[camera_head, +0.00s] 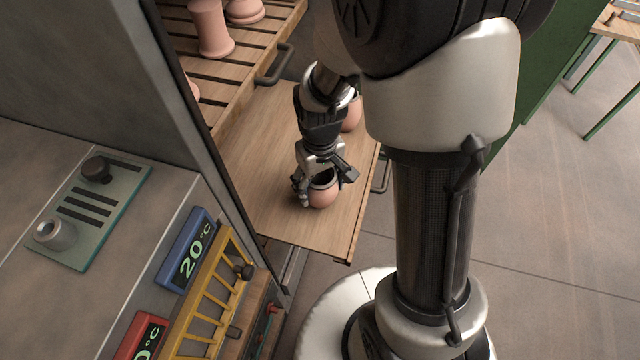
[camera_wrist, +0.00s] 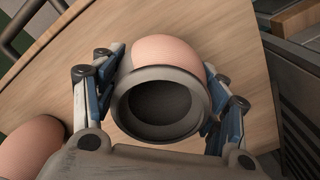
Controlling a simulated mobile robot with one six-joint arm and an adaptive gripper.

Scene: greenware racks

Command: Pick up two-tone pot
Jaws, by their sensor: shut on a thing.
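The two-tone pot (camera_head: 322,193) has a round pinkish-orange body and a dark grey neck and rim. It stands upright on the wooden pull-out board near its front end. In the wrist view the same pot (camera_wrist: 166,94) sits between the fingers, its dark mouth facing the camera. My gripper (camera_head: 324,186) reaches down over it, with a finger on each side. In the wrist view my gripper (camera_wrist: 160,100) is shut on the pot. I cannot tell any gap between the pot's base and the board.
A second pot (camera_head: 352,112) stands behind my gripper on the wooden board (camera_head: 262,190); a pink body (camera_wrist: 28,146) shows at lower left in the wrist view. A slatted shelf (camera_head: 245,60) with pink vases (camera_head: 211,30) lies behind. A grey cabinet wall borders the left.

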